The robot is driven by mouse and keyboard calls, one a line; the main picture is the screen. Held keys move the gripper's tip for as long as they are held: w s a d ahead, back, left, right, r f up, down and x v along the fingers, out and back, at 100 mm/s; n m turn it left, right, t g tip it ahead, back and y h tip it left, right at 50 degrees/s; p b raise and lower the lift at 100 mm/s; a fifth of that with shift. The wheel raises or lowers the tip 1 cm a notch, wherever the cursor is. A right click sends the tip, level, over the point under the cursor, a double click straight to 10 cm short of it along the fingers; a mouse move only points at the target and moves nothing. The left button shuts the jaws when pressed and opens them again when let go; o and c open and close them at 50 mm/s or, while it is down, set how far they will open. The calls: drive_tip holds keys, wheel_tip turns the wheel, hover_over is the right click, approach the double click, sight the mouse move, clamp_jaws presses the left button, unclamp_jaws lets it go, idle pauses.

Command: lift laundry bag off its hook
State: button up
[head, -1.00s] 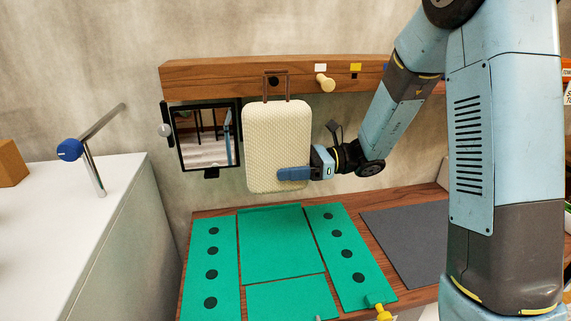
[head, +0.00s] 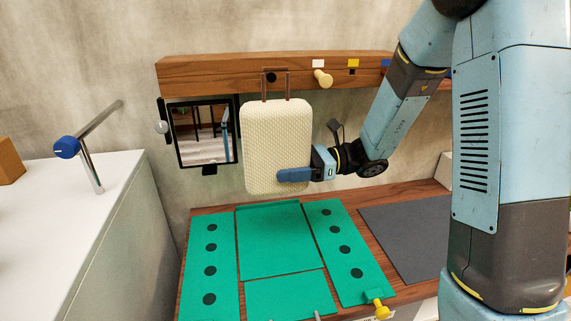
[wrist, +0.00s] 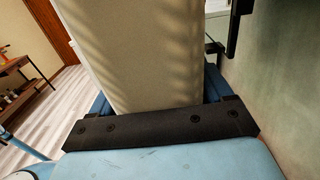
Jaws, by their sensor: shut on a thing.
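The laundry bag (head: 277,140) is a cream, woven, upright box shape with a brown strap loop (head: 275,84) at its top. It hangs in front of the wooden rail, and I cannot tell whether the loop still touches a hook. My gripper (head: 295,175) is shut on the lower right part of the bag, one blue finger across its front. In the wrist view the bag (wrist: 140,50) fills the space between the blue fingers. The hook behind the loop is hidden or too small to make out.
The wooden rail (head: 215,73) carries a cream peg (head: 323,78) right of the bag. A dark-framed mirror (head: 203,133) hangs close on the left. Below are a green folding board (head: 281,240) and a grey mat (head: 410,235). A white counter (head: 95,210) with a tap stands left.

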drive_tip(key=shift+s+d, duration=0.25)
drive_tip(key=shift+s, duration=0.6)
drive_tip(key=shift+s+d, duration=0.2)
drive_tip(key=shift+s, duration=0.7)
drive_tip(key=shift+s+d, duration=0.25)
drive_tip(key=shift+s, duration=0.7)
